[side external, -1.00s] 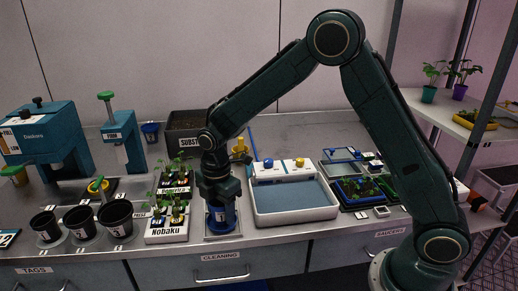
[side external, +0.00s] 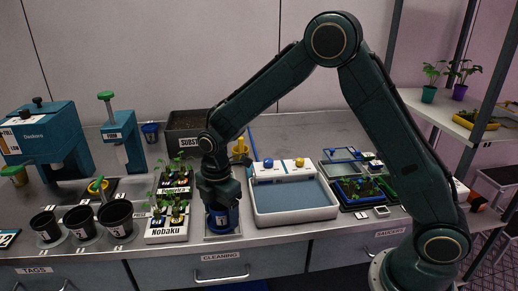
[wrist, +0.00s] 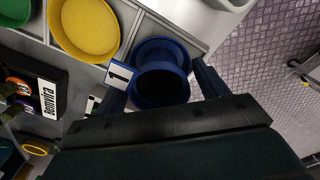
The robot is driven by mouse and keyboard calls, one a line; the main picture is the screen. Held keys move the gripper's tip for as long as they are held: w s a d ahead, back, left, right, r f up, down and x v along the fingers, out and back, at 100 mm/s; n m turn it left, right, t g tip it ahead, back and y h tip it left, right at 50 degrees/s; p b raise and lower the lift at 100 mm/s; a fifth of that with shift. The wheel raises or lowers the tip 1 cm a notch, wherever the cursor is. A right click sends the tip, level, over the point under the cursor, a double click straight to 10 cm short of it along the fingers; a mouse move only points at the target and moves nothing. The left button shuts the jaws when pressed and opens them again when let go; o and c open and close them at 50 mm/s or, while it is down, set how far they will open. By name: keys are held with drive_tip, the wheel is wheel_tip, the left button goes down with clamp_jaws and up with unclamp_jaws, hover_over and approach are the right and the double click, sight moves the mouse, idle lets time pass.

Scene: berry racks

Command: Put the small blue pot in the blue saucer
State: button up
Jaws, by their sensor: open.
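The small blue pot (side external: 222,220) is at the front of the bench, below my gripper (side external: 221,199). In the wrist view the pot (wrist: 160,88) shows its dark open mouth, between my gripper's two spread fingers (wrist: 160,78). A wider blue round rim, seemingly the blue saucer (wrist: 165,48), shows just beyond the pot and overlaps it. The pot appears to stand in it, but I cannot see its base. My gripper is open around the pot; whether a finger touches it is unclear.
The Nobaku plant rack (side external: 167,232) is close on the left, a white basin (side external: 262,217) close on the right. The bench's front edge is near.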

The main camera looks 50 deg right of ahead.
wheel_tip(320, 180, up, 13)
idle(0.7)
drive_tip(key=shift+r, duration=0.1)
idle(0.4)
drive_tip(key=s+d+r+m+t, duration=0.3)
drive_tip(key=s+d+r+m, duration=0.2)
drive_tip(key=s+r+m, duration=0.55)
drive_tip(key=s+d+f+m+t, duration=0.1)
drive_tip(key=s+m, duration=0.2)
drive_tip(key=s, duration=0.5)
drive_tip(key=s+d+f+m+t, duration=0.1)
drive_tip(key=s+m, duration=0.3)
drive_tip(key=s, duration=0.4)
drive_tip(key=shift+s+d+f+t, duration=0.25)
drive_tip(key=shift+d+f+t, duration=0.05)
drive_tip(key=shift+d, duration=0.25)
drive_tip(key=shift+c, duration=0.4)
idle(0.4)
